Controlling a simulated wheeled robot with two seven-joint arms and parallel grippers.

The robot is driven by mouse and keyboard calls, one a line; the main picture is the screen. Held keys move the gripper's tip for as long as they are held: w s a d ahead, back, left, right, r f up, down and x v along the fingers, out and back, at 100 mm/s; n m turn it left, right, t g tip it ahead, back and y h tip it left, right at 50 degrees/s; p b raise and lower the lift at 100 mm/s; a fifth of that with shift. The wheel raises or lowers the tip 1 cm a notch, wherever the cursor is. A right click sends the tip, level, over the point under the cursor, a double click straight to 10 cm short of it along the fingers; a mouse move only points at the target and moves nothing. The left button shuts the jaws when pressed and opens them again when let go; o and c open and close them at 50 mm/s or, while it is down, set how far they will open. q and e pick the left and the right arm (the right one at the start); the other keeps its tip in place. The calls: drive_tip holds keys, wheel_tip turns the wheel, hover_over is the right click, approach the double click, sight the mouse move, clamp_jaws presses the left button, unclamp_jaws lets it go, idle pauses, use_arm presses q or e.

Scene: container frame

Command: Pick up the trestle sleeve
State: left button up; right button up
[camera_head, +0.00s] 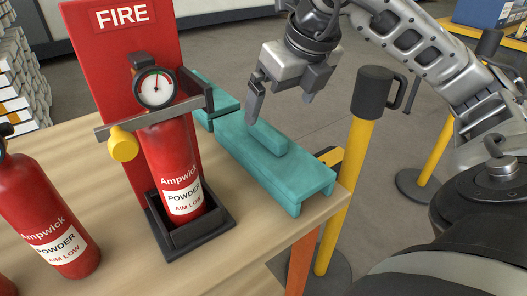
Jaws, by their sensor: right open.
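A teal piece (285,175), which looks like the trestle sleeve, lies on the wooden table near its right corner. It is long and low, with short feet at its near end and a raised teal block (267,138) on top. My right gripper (281,101) is open and empty above the far part of the teal piece, fingers pointing down. One fingertip shows close to the raised block; I cannot tell if it touches. My left gripper is not in view.
A red fire extinguisher (170,150) stands in a black holder (190,238) left of the teal piece, before a red FIRE board (105,55). Another extinguisher (50,225) stands further left. A yellow post (352,180) rises just beyond the table's right edge.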

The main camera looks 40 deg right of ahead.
sight(268, 131)
drive_tip(key=b+x, duration=0.1)
drive_tip(key=x, duration=0.5)
drive_tip(key=shift+f, duration=0.15)
drive_tip(key=x, duration=0.4)
drive_tip(key=shift+w+a+f+b, duration=0.15)
drive_tip(key=shift+w+f+b, duration=0.1)
drive_tip(key=shift+b, duration=0.15)
drive_tip(key=shift+w+f, duration=0.2)
drive_tip(key=shift+f, duration=0.25)
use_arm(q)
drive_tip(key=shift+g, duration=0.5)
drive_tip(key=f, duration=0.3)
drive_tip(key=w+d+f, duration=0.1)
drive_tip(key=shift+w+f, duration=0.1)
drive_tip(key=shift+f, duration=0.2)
use_arm(e)
drive_tip(key=c, duration=0.8)
